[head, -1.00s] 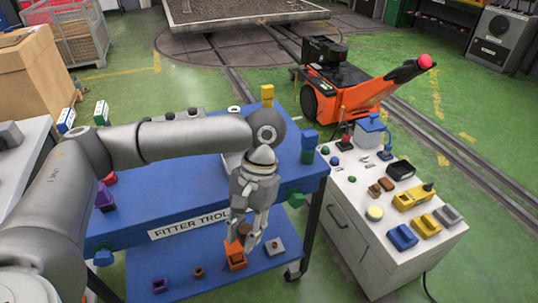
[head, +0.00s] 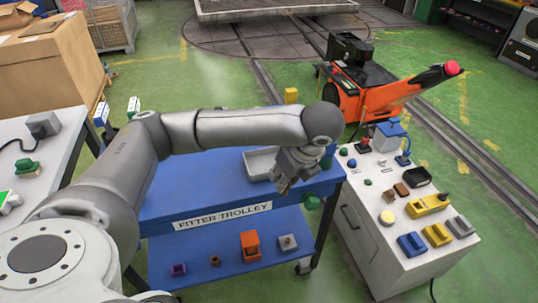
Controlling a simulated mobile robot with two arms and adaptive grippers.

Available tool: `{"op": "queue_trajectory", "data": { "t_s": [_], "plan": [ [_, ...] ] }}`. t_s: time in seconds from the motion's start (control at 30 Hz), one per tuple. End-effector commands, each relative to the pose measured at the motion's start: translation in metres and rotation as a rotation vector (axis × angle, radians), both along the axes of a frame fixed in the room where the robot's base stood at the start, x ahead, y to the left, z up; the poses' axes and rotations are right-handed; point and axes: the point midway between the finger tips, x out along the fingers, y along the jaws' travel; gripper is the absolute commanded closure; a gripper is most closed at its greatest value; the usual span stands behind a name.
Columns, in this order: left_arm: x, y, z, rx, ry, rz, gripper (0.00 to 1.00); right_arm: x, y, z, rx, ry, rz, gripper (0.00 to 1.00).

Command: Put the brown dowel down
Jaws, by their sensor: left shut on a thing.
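My left gripper (head: 285,183) points down over the right end of the blue trolley top, beside the grey tray (head: 259,165). It is shut on a small brown thing, most likely the brown dowel (head: 284,188); little of it shows between the fingers. I cannot tell whether it touches the trolley top (head: 190,183). The gripper and forearm partly cover the tray. My right gripper is not in view.
The lower shelf (head: 190,263) holds an orange open box (head: 250,245), a grey block (head: 288,243), a small brown piece (head: 215,260) and a purple piece (head: 179,269). A white cabinet (head: 375,240) with several small parts stands to the right.

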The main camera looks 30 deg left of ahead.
Motion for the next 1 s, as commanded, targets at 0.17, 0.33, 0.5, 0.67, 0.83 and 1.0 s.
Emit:
{"op": "queue_trajectory", "data": {
  "t_s": [0.17, 0.33, 0.5, 0.67, 0.83, 1.0],
  "plan": [
    [0.011, 0.015, 0.015, -0.002, 0.002, -0.237, 1.00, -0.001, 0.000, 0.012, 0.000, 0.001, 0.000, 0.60],
    [0.024, 0.034, 0.032, 0.001, 0.001, -0.486, 1.00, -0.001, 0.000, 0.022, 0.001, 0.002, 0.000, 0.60],
    [0.033, 0.049, 0.045, 0.000, 0.002, -0.693, 1.00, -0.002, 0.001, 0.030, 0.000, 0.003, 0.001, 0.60],
    [0.039, 0.058, 0.053, 0.001, 0.002, -0.812, 1.00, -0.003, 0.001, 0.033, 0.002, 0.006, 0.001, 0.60],
    [0.045, 0.065, 0.053, 0.000, 0.004, -0.858, 1.00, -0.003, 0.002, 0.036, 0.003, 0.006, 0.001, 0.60],
    [0.067, 0.085, 0.041, -0.002, 0.005, -0.859, 1.00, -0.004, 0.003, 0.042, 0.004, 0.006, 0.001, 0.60]
  ]
}}
